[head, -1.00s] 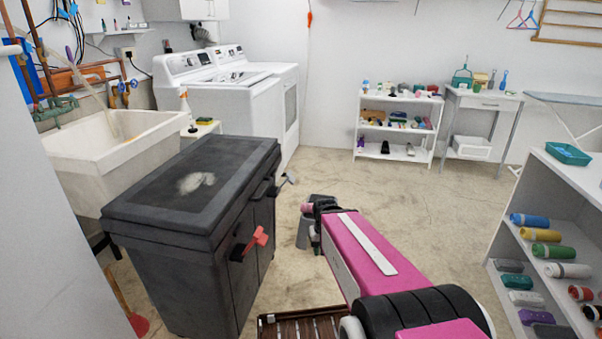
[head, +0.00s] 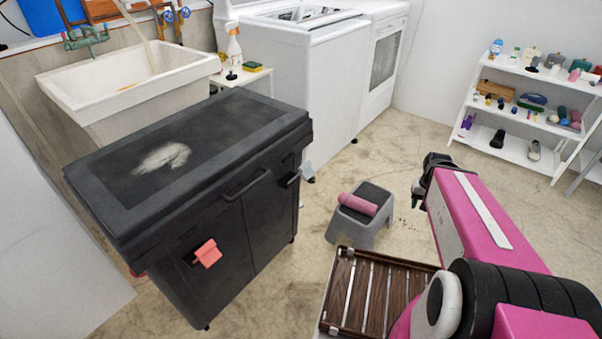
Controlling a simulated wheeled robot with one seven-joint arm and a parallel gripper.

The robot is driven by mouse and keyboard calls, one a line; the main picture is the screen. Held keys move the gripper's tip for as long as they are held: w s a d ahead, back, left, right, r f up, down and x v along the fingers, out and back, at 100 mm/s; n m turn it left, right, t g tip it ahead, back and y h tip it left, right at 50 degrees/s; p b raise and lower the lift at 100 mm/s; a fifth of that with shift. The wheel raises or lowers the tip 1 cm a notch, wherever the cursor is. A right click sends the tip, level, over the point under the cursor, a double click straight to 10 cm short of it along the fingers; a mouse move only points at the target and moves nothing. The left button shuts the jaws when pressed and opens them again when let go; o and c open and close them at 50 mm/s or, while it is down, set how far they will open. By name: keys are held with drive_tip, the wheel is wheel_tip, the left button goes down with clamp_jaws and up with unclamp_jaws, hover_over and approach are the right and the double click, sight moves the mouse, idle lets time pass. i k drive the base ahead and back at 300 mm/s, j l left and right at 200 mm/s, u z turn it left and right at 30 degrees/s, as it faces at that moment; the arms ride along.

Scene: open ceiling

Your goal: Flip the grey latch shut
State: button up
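A small grey latch (head: 306,169) sticks out at the right end of the black cabinet's front, near its upper right corner. Its exact angle is too small to tell. A red latch (head: 207,253) sits on the left part of the same black cabinet (head: 225,215). My gripper (head: 424,178) is at the end of my pink arm, to the right of the cabinet and apart from both latches. Its fingers are small and dark, and I cannot tell whether they are open.
A washer (head: 300,90) and a sink (head: 95,95) stand behind.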

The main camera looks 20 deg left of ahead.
sight(307, 172)
drive_tip(key=l+u, duration=0.1)
drive_tip(key=u, duration=0.35)
drive_tip(key=i+l+u, duration=0.1)
drive_tip(key=u, duration=0.35)
drive_tip(key=l+u, duration=0.15)
drive_tip(key=u, duration=0.3)
drive_tip(key=l+u, duration=0.2)
drive_tip(key=u, duration=0.25)
drive_tip(key=k+j, duration=0.1)
drive_tip(key=j, duration=0.25)
drive_tip(key=j+z, duration=0.1)
drive_tip(key=j, duration=0.3)
drive_tip(key=k+j, duration=0.15)
drive_tip(key=j, duration=0.2)
drive_tip(key=z, duration=0.05)
